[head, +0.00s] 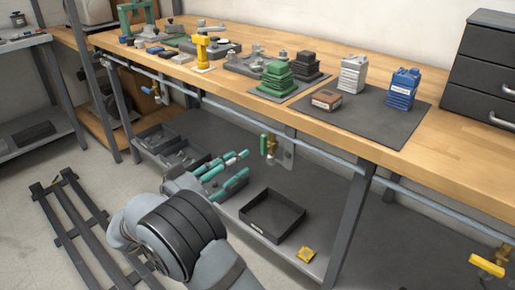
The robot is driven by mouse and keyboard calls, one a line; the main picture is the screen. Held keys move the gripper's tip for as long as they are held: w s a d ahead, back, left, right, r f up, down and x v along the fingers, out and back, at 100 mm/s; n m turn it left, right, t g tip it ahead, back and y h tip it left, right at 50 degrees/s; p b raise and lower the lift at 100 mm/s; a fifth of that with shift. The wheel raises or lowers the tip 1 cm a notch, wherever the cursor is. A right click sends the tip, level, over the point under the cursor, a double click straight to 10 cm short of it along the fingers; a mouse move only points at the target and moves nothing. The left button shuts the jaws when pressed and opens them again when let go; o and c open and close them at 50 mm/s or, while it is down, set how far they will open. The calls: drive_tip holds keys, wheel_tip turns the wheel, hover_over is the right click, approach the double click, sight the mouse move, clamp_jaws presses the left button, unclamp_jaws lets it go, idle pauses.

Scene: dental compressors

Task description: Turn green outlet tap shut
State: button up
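The green outlet tap (264,143) is a brass valve with a green lever handle, under the front edge of the workbench by a grey plate and the pipe. Its handle stands upright in the picture. My gripper (245,164) has teal fingers and is just left of the tap and slightly lower in the picture. The fingers are spread with a gap between them and hold nothing. The fingertips look apart from the handle, though the depth between them is hard to judge. My forearm comes up from the bottom of the picture.
A pale pipe (320,152) runs below the bench edge. A yellow-handled tap (487,265) is at lower right and a blue-handled tap (157,91) at left. The lower shelf holds a black tray (272,216) and a yellow item (306,254). The workbench (395,137) carries several parts.

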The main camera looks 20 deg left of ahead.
sight(264, 145)
drive_tip(key=b+x, duration=0.1)
drive_tip(key=x, duration=0.8)
drive_tip(key=shift+w, duration=0.1)
drive_tip(key=shift+c, duration=0.2)
clamp_jaws()
